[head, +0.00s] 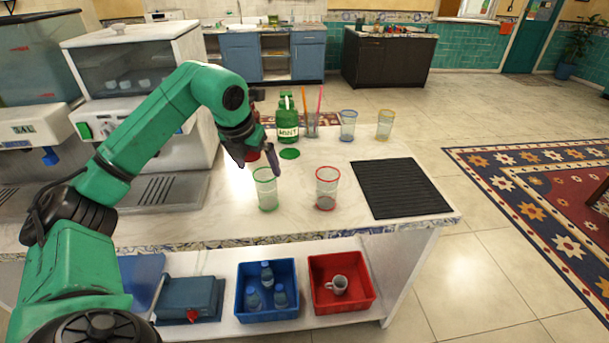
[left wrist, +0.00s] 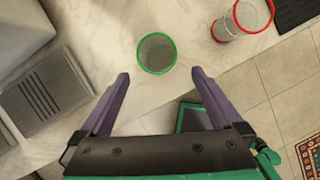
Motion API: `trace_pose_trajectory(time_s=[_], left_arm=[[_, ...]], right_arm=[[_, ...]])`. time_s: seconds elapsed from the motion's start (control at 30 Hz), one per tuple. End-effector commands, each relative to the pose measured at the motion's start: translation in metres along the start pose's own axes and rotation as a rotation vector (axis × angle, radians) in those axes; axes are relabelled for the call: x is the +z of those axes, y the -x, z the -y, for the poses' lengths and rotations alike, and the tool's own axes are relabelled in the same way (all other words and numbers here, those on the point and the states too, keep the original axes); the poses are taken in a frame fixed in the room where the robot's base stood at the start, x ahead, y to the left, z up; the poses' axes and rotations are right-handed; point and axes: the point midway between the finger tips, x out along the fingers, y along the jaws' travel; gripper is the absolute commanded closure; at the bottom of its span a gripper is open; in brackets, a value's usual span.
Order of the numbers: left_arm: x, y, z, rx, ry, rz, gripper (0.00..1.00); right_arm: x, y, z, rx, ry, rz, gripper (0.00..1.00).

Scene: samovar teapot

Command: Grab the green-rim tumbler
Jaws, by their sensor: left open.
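The green-rim tumbler (head: 267,190) is clear and stands upright on the marble counter, left of a red-rim tumbler (head: 327,188). In the left wrist view the green-rim tumbler (left wrist: 156,53) is seen from above, just beyond the fingertips and between their lines. My left gripper (head: 262,168) is open and empty, with its purple fingers above and behind the tumbler's rim in the head view. Both fingers of the left gripper (left wrist: 160,75) are spread wide in the wrist view, apart from the tumbler. My right gripper is not in view.
The red-rim tumbler (left wrist: 242,18) stands close to the right. A black ribbed mat (head: 400,188) lies further right. A green bottle (head: 287,118), blue-rim (head: 348,125) and yellow-rim (head: 385,124) tumblers stand at the back. A drinks machine (head: 140,80) stands left.

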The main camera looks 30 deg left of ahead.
Motion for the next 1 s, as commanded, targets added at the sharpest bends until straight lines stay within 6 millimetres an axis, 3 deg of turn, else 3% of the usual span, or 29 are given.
trace_pose_trajectory(time_s=[0.07, 0.37, 0.73, 1.0], left_arm=[[-0.001, -0.002, -0.008, 0.038, 0.003, 0.001, 0.0], [-0.001, -0.072, -0.008, 0.031, 0.002, -0.004, 0.0], [-0.005, -0.132, -0.007, 0.028, 0.002, -0.002, 0.0], [-0.005, -0.142, -0.008, 0.03, 0.001, 0.001, 0.0]], right_arm=[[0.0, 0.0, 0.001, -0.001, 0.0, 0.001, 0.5], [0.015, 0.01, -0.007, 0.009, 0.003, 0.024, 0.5], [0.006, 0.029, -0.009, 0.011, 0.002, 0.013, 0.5], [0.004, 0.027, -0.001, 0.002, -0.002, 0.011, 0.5]])
